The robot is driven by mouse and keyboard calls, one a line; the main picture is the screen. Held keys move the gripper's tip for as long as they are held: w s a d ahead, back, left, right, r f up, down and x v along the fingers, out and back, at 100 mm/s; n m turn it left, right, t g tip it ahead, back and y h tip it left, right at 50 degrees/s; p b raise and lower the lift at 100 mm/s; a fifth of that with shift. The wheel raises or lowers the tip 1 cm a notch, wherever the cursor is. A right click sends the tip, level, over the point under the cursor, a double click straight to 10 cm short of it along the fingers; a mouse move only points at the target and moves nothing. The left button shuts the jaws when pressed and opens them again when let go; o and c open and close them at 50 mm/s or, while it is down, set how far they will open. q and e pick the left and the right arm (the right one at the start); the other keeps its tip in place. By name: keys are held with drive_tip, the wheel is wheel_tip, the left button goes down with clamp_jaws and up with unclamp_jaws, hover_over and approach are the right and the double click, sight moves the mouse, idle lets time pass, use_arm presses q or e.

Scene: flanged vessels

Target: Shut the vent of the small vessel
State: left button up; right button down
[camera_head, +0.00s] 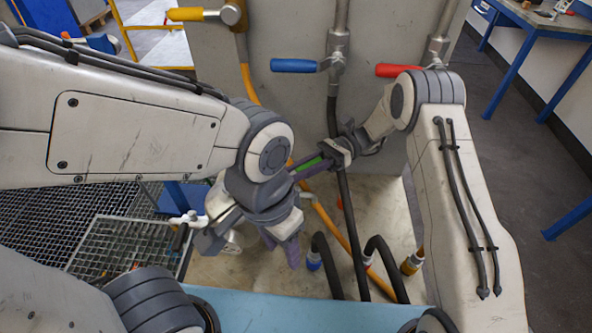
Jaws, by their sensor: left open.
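My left gripper (280,249) hangs in the middle of the view with its purple fingers pointing down, apart and with nothing seen between them. My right gripper (306,167) reaches in from the right, close beside the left wrist; its purple and green fingers overlap, so their gap cannot be judged. A white fitting (188,218) with a dark handle (180,237) shows left of my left gripper, over the grating. Whether it is the small vessel's vent cannot be told. My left arm and gripper hide much of the area around it, and no whole vessel is visible.
A grey panel (285,110) carries valves with a yellow handle (186,14), a blue handle (293,65) and a red handle (400,70). Black and orange hoses run below it. A metal grating (120,250) lies at left. A blue-legged bench (535,18) stands at far right.

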sight(302, 169)
drive_tip(key=shift+w, duration=0.1)
drive_tip(key=c, duration=0.7)
unclamp_jaws()
drive_tip(key=r, duration=0.3)
drive_tip(key=r+b, duration=0.1)
drive_tip(key=shift+d+r, duration=0.3)
drive_tip(key=shift+d, duration=0.05)
drive_tip(key=shift+s+d+r+b, duration=0.1)
drive_tip(key=shift+s+d+r, duration=0.9)
drive_tip(key=shift+d, duration=0.6)
drive_tip(key=shift+s+d+r+b, duration=0.1)
drive_tip(key=shift+s+d+r, duration=0.9)
drive_tip(key=shift+d, duration=0.65)
drive_tip(key=shift+s+d+r+b, duration=0.1)
drive_tip(key=shift+s+d+r, duration=0.65)
drive_tip(key=shift+d+r, duration=0.7)
drive_tip(key=shift+d+f, duration=0.15)
drive_tip(key=shift+f, duration=0.05)
